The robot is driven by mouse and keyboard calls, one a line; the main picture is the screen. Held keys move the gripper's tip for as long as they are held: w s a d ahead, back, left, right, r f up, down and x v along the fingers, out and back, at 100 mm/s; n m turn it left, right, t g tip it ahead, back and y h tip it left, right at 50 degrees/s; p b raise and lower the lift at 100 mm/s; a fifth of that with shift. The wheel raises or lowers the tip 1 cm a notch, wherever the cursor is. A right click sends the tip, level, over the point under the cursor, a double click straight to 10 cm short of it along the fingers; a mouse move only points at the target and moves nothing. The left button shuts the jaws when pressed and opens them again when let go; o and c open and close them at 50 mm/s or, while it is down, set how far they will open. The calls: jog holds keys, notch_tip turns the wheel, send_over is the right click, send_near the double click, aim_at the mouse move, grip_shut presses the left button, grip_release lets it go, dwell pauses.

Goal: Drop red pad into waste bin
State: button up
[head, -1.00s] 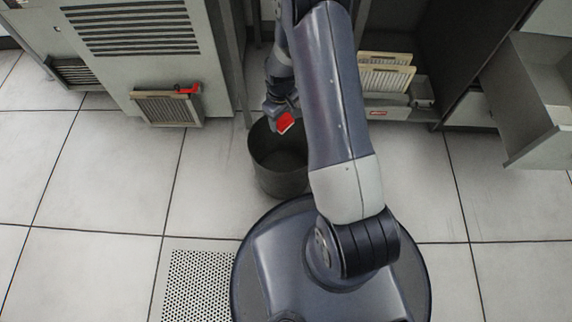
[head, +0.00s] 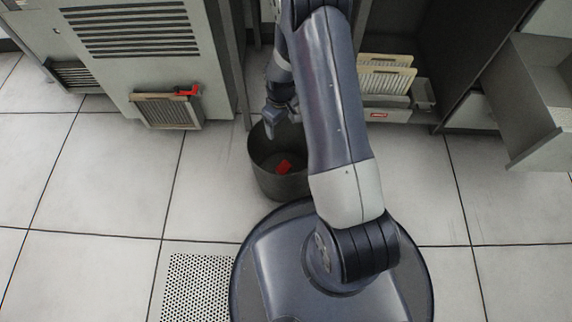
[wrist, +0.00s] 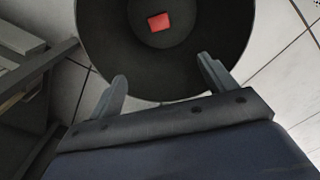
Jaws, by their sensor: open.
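The red pad (head: 284,166) lies inside the dark round waste bin (head: 283,187), down at its bottom. In the wrist view the red pad (wrist: 159,22) shows as a small red square on the dark floor of the bin (wrist: 110,50). My gripper (head: 283,128) is above the bin's rear rim in the head view, partly hidden by my arm. In the wrist view my gripper (wrist: 164,85) has its two fingers spread wide with nothing between them, apart from the pad.
A grey cabinet (head: 150,60) with a red-handled vent panel (head: 168,110) stands at the left. Racks with card trays (head: 385,78) stand behind my arm. An open drawer (head: 540,100) juts out at the right. The tiled floor (head: 90,190) at left is clear.

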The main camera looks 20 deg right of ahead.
notch_tip(320, 180, up, 11)
jog(key=p, duration=0.4)
jog(key=shift+f, duration=0.15)
notch_tip(320, 180, down, 11)
jog(key=b, duration=0.4)
notch_tip(320, 180, up, 6)
jog(key=p, duration=0.4)
jog(key=shift+f, duration=0.2)
